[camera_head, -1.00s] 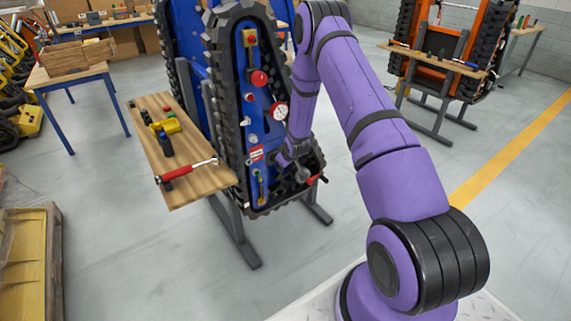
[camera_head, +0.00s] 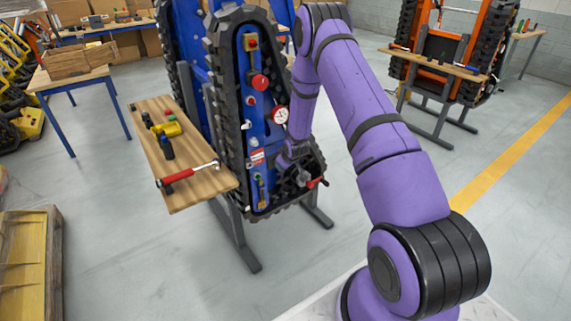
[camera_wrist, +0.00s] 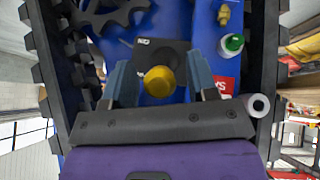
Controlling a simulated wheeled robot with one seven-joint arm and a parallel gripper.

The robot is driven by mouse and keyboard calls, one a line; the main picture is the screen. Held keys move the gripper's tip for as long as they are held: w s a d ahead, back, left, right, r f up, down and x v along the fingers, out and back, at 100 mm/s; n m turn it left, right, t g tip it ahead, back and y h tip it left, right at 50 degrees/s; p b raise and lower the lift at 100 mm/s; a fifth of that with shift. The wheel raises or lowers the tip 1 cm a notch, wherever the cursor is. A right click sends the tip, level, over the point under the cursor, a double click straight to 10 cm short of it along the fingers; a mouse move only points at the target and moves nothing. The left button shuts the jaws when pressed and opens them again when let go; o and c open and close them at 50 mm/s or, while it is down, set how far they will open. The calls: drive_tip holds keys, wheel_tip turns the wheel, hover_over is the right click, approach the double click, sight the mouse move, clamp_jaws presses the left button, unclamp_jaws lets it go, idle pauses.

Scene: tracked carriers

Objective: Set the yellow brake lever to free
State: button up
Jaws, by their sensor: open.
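A round yellow knob (camera_wrist: 159,81), which looks like the end of the brake lever, shows almost end-on in the wrist view. It stands in front of a black plate (camera_wrist: 150,52) with partly hidden white lettering, so I cannot read the lever's setting. My gripper (camera_wrist: 160,68) is open, with one blue-grey finger on each side of the knob and a visible gap on both sides. In the head view my gripper (camera_head: 285,158) is at the lower right of the blue panel (camera_head: 255,110), and my arm hides the lever there.
A green-capped part (camera_wrist: 233,43), a brass fitting (camera_wrist: 223,15) and a white cylinder (camera_wrist: 258,106) are close to the right finger. Black track (camera_head: 229,110) frames the panel. A red-handled crank (camera_head: 317,183) is just right of my gripper. A wooden shelf (camera_head: 205,184) with tools stands left.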

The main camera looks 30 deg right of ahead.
drive_tip(key=v, duration=1)
drive_tip(key=shift+s+r, duration=0.2)
drive_tip(key=shift+r, duration=0.15)
drive_tip(key=s+a+r, duration=0.3)
drive_tip(key=r, duration=0.7)
drive_tip(key=s+a+r+m, duration=0.1)
drive_tip(key=s+a+r, duration=0.25)
drive_tip(key=r, duration=0.55)
drive_tip(key=s+a+r, duration=0.3)
drive_tip(key=s+r, duration=0.1)
drive_tip(key=r, duration=0.6)
drive_tip(key=s+a+r, duration=0.2)
drive_tip(key=s+r, duration=0.2)
drive_tip(key=s, duration=0.5)
drive_tip(key=s+a+r+m+g+y, duration=0.1)
drive_tip(key=s+a+r, duration=0.2)
drive_tip(key=s, duration=0.6)
drive_tip(key=s+a+r, duration=0.3)
drive_tip(key=s+r, duration=0.1)
drive_tip(key=s, duration=0.5)
drive_tip(key=shift+s+r+m+g, duration=0.3)
drive_tip(key=shift+r, duration=0.05)
